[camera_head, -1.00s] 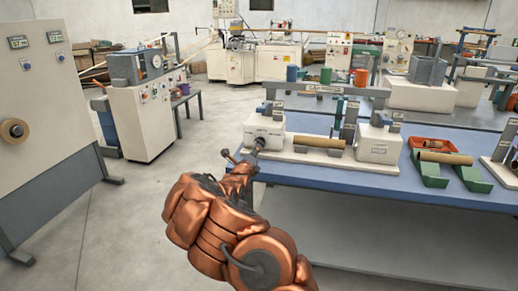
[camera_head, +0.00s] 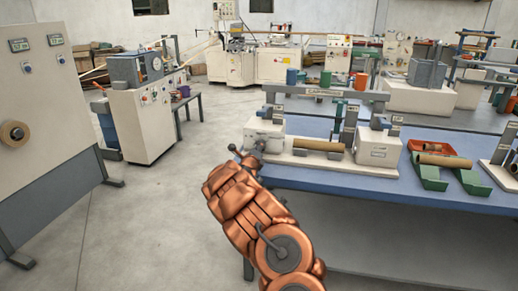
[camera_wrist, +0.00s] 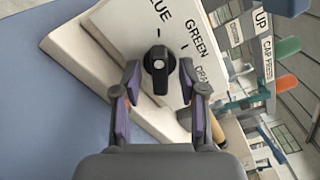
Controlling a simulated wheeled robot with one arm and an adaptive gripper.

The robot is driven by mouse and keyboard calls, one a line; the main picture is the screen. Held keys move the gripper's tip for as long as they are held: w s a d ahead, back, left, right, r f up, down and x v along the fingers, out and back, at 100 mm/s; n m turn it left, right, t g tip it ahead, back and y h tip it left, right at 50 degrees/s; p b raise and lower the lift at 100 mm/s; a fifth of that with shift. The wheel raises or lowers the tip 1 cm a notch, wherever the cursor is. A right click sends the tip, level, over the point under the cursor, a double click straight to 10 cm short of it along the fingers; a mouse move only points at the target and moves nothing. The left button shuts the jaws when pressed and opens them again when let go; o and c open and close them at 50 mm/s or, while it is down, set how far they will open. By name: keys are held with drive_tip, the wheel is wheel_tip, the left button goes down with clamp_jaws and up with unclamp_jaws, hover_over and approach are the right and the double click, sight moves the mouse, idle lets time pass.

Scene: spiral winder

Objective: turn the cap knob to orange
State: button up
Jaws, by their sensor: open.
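The black cap knob (camera_wrist: 160,72) sits on a white panel (camera_wrist: 118,28) in the wrist view. Its white mark is toward the tick under the label BLUE (camera_wrist: 160,10). The label GREEN (camera_wrist: 195,35) is to the right, and a partly hidden label starting like "ORA" is beyond it. My gripper (camera_wrist: 159,82) is open, with one fingertip on each side of the knob. I cannot tell whether the fingers touch it. In the head view my gripper (camera_head: 254,149) is at the left white box (camera_head: 264,133) on the blue bench; the knob is hidden there.
The blue bench (camera_head: 385,190) also carries a brown tube (camera_head: 318,146), a second white box (camera_head: 378,147) and green cradles (camera_head: 430,175). In the wrist view a "CAP PRESS" sign (camera_wrist: 267,58) and coloured cylinders stand at right. Open floor (camera_head: 140,220) lies left of the bench.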

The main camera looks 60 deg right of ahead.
drive_tip(key=shift+d, duration=0.15)
drive_tip(key=shift+c, duration=0.2)
clamp_jaws()
